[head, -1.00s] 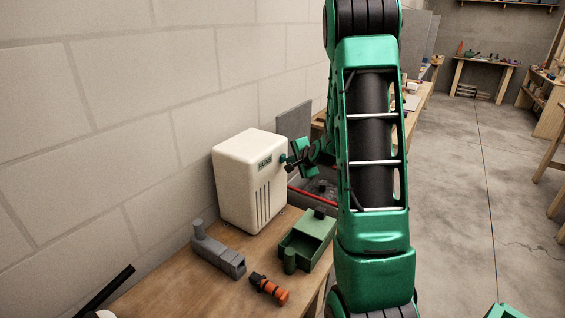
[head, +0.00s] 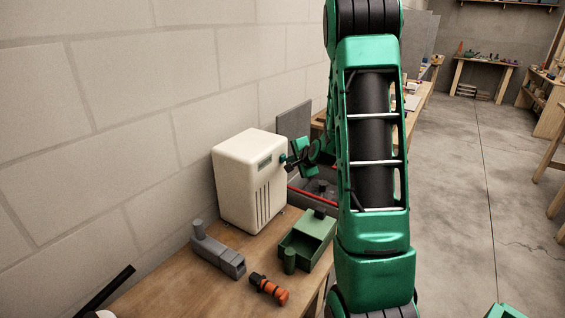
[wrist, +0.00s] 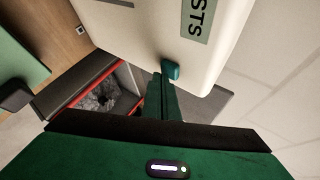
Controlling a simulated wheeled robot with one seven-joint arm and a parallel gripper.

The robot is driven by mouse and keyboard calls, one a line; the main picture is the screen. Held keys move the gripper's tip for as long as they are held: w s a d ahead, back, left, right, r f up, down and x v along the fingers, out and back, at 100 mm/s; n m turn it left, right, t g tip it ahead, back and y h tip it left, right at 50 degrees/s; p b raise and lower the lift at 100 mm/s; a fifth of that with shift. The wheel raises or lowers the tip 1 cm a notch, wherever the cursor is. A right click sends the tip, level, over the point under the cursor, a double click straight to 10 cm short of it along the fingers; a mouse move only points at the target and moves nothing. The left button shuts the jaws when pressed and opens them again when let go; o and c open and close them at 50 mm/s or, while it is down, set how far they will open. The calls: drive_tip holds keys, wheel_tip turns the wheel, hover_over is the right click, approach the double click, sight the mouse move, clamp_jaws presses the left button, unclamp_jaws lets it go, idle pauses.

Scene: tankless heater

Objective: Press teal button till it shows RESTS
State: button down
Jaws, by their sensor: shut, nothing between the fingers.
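The cream heater (head: 240,185) stands on the wooden bench against the wall. Its green display (head: 265,163) is too small to read in the head view. In the wrist view the display (wrist: 197,15) shows the letters STS, and the rest is cut off by the frame edge. The teal button (wrist: 172,70) sits on the heater's front near its edge. My gripper (wrist: 158,80) is shut and empty, its fingertips right at the button; I cannot tell if they touch. In the head view my gripper (head: 290,160) is at the heater's front, partly hidden by my arm.
A grey tool (head: 218,256), an orange and black tool (head: 268,289) and a green open box (head: 306,241) lie on the bench before the heater. A grey bin with a red rim (wrist: 97,88) is beside the heater. A grey panel (head: 294,123) stands behind.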

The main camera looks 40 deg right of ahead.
drive_tip(key=s+d, duration=0.2)
drive_tip(key=s, duration=0.3)
drive_tip(key=shift+s, duration=0.35)
idle(0.7)
